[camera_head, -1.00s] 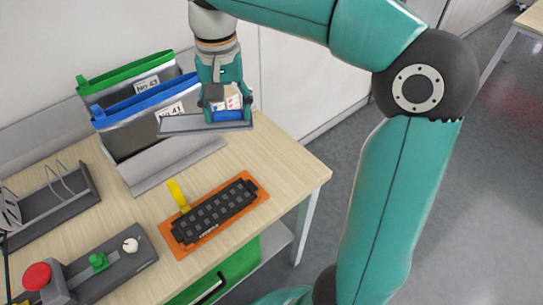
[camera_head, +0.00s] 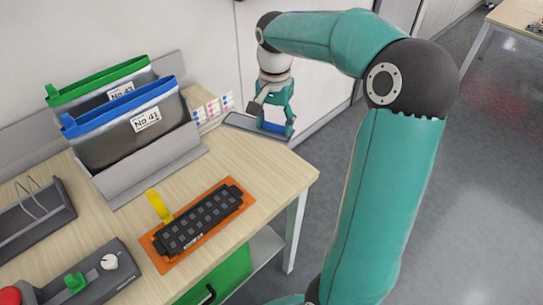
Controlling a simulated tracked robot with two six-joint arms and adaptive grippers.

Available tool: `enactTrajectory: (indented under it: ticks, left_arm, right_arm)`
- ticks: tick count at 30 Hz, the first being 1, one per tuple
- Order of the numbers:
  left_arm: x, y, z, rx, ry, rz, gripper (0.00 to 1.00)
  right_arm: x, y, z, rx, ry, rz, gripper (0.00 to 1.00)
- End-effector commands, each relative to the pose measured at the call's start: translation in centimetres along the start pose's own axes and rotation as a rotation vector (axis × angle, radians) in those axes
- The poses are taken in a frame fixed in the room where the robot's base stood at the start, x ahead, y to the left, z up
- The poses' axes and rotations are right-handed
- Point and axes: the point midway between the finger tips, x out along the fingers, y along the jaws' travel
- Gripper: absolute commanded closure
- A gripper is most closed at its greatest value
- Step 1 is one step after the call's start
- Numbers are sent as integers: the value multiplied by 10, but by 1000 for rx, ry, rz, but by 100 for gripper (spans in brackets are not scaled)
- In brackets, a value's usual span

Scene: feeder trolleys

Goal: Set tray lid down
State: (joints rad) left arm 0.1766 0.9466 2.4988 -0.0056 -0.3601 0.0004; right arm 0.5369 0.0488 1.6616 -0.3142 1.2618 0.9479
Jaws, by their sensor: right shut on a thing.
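The tray lid (camera_head: 240,126) is a flat dark grey plate with a blue grip block (camera_head: 274,127). It is level at the back right corner of the wooden table, low over or on the surface; I cannot tell if it touches. My right gripper (camera_head: 273,118) points down and is shut on the blue block. A black tray (camera_head: 203,217) with rows of square pockets lies on an orange mat (camera_head: 163,262), nearer the front and apart from the lid. My left gripper is not in view.
Two grey bins with a green rim (camera_head: 100,77) and a blue rim (camera_head: 120,103) stand in a grey holder left of the lid. Small dotted cards (camera_head: 212,108) stand beside them. A control box (camera_head: 110,277) sits front left. The wooden table (camera_head: 270,176) is clear between mat and lid.

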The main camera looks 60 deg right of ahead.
Motion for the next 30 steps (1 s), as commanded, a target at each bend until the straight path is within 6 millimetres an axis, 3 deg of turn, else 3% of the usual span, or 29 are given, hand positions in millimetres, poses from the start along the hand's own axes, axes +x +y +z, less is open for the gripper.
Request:
enactTrajectory:
  ticks: [3, 7, 14, 22, 30]
  left_arm:
    - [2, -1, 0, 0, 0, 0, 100]
    - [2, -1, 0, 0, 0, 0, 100]
    - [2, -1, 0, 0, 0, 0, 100]
    - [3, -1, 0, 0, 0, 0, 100]
    - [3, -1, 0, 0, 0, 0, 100]
  right_arm:
    - [33, 1, 1, 0, -4, 5, 73]
    - [55, 1, 1, -1, -3, 3, 73]
    - [72, 0, 0, -1, -1, 2, 73]
    - [106, 0, 0, -1, -1, 2, 73]
    - [109, 0, 0, 0, 0, 0, 73]
